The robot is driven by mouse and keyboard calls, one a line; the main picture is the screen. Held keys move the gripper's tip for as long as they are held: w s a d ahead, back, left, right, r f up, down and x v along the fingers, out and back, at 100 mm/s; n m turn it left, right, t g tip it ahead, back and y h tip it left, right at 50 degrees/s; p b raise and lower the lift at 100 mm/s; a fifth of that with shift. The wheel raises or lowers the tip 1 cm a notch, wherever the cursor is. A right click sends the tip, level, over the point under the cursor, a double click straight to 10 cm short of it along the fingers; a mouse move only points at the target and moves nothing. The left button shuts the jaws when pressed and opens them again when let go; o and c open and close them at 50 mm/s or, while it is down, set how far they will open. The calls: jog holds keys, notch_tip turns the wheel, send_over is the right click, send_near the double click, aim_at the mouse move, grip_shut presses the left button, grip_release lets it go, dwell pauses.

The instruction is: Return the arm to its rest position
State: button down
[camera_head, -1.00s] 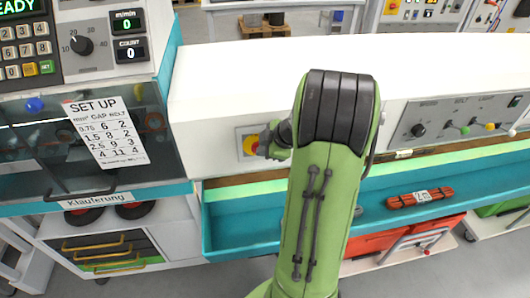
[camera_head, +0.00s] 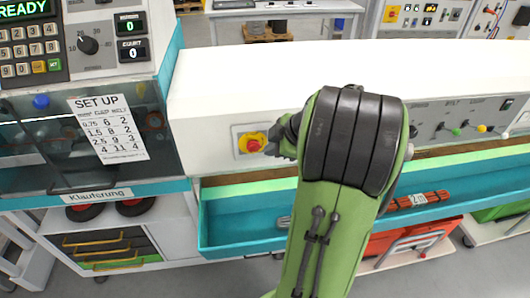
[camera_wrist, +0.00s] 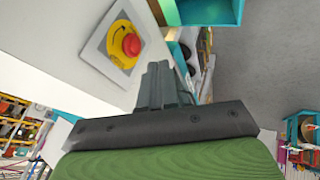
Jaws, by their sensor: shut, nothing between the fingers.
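My green arm with its dark joint cover rises in the middle of the head view, in front of the white machine (camera_head: 240,85). My gripper (camera_head: 272,148) is mostly hidden behind the arm there; only its grey end shows, just right of the red and yellow button. In the wrist view my gripper (camera_wrist: 160,82) has its grey fingers together with nothing between them. The red button on a yellow disc (camera_wrist: 131,44) is up and left of the fingers there, and a gap seems to lie between them. The button also shows in the head view (camera_head: 253,145).
A teal tray (camera_head: 235,228) runs below the machine, with an orange bundle (camera_head: 420,200) tagged "2 m" at right. A control panel with a "SET UP" sheet (camera_head: 107,128) stands at left. Grey floor (camera_wrist: 270,60) is open in the wrist view.

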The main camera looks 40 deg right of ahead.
jog(key=shift+v, duration=1.3)
jog(key=s+a+r+m+g, duration=0.25)
jog(key=a+m, duration=0.25)
jog(key=a, duration=1.5)
jog(key=s+a+m, duration=0.4)
jog(key=s, duration=0.6)
jog(key=shift+s+a+f+m+t+h, duration=0.25)
jog(key=shift+a+m+t+h, duration=0.05)
jog(key=shift+m+t, duration=0.1)
